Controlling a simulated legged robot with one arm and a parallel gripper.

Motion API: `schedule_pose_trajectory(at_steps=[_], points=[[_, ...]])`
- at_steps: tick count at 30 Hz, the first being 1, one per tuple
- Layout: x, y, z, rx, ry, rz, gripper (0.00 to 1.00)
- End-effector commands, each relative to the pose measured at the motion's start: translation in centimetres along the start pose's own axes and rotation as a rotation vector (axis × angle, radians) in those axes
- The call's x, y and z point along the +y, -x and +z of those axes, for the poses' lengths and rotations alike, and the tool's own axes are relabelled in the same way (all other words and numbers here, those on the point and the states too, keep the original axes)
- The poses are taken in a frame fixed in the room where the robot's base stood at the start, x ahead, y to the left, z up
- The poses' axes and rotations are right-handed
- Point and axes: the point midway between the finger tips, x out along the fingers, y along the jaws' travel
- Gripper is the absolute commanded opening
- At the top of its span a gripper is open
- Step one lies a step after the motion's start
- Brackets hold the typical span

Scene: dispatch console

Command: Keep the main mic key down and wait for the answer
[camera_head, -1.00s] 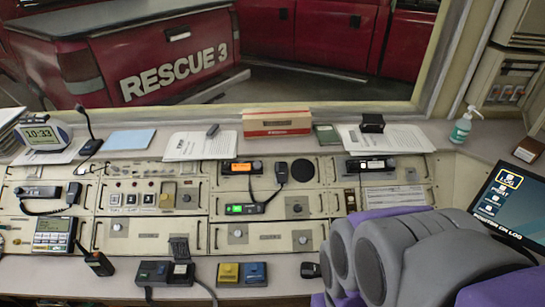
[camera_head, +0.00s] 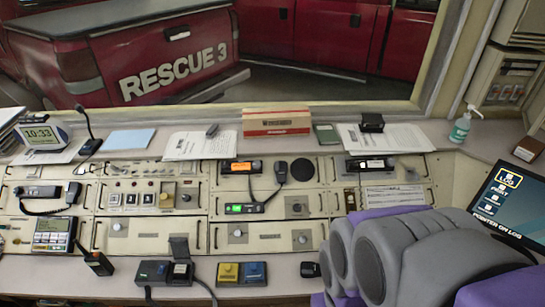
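A gooseneck mic (camera_head: 89,128) stands at the back left of the console, its dark base on the ledge. On the front desk strip sit a yellow block (camera_head: 228,272) and a blue block (camera_head: 254,272), side by side. A dark two-part cabled unit (camera_head: 165,272) with a raised flap stands left of them. No readable label shows which of these is the main mic key, and I cannot tell whether any key is down. My grey and purple arm (camera_head: 420,255) fills the lower right. My gripper is not visible.
A small black object (camera_head: 310,269) lies beside my arm. A handheld radio (camera_head: 97,262) stands at the left. A hand mic (camera_head: 281,172) hangs on a cord at the panel's middle. A screen (camera_head: 505,207) reading LOG is at the right. The lower middle panel (camera_head: 265,237) is mostly clear.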

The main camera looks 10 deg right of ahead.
Motion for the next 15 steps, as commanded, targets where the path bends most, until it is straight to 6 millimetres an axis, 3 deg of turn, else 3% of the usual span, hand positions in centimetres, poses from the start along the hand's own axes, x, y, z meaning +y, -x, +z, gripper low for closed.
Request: schedule_pose_trajectory(at_steps=[15], points=[[0.00, 0.00, 0.00, 0.000, 0.000, 0.000, 0.00]])
